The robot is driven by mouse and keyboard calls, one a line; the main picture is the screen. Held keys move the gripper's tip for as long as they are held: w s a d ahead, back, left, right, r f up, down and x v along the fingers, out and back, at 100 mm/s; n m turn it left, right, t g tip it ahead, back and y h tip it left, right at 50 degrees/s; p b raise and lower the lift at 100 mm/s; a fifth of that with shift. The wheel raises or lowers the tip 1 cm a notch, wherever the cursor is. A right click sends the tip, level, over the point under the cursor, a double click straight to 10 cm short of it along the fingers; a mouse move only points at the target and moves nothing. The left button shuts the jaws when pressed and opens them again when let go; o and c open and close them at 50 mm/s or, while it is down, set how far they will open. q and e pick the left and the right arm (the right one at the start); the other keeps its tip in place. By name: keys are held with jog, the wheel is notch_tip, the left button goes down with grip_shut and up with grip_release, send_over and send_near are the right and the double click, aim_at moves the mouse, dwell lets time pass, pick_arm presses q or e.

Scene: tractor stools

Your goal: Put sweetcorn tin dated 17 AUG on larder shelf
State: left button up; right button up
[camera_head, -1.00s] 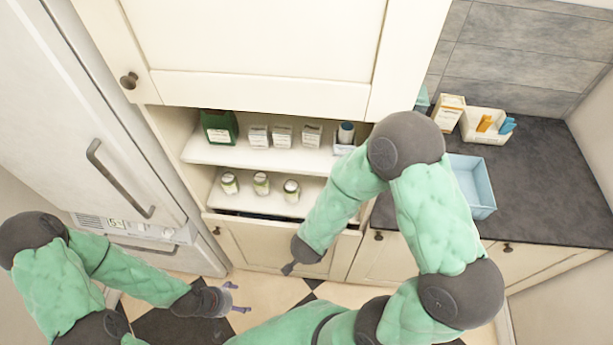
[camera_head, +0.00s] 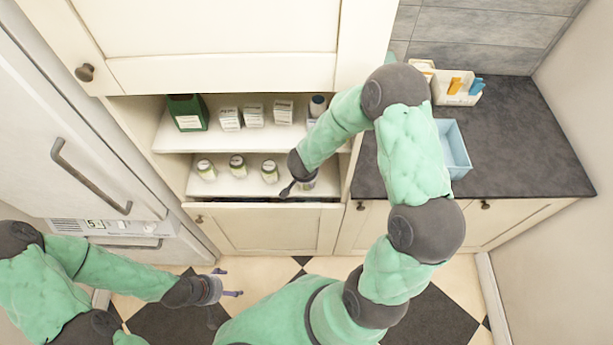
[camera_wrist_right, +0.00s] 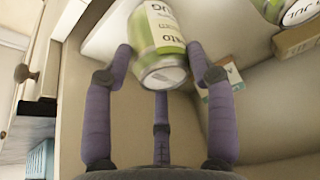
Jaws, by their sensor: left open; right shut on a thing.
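My right gripper (camera_head: 290,187) is at the right end of the lower larder shelf (camera_head: 228,187). It is shut on a tin, which shows in part beside it (camera_head: 309,183). In the right wrist view the tin (camera_wrist_right: 160,42) has a white and green label; its date ends in "UG" and the rest is cut off. I cannot tell whether the tin touches the shelf. Three similar tins stand on that shelf: left (camera_head: 206,170), middle (camera_head: 238,166) and right (camera_head: 270,171). In the wrist view another tin (camera_wrist_right: 290,10) reads "JUL". My left gripper (camera_head: 230,284) is open and empty, low over the floor.
The upper shelf (camera_head: 230,142) holds a green box (camera_head: 187,112), several white cartons (camera_head: 254,115) and a dark-topped item (camera_head: 317,106). A blue tray (camera_head: 453,148) and a cream organiser (camera_head: 457,87) stand on the dark counter. The fridge (camera_head: 85,150) is at left.

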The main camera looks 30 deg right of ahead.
jog(key=shift+f+b, duration=0.5)
jog(key=shift+f, duration=0.3)
jog(key=shift+r, duration=0.1)
jog(key=o, duration=1.6)
jog(key=shift+c, duration=0.2)
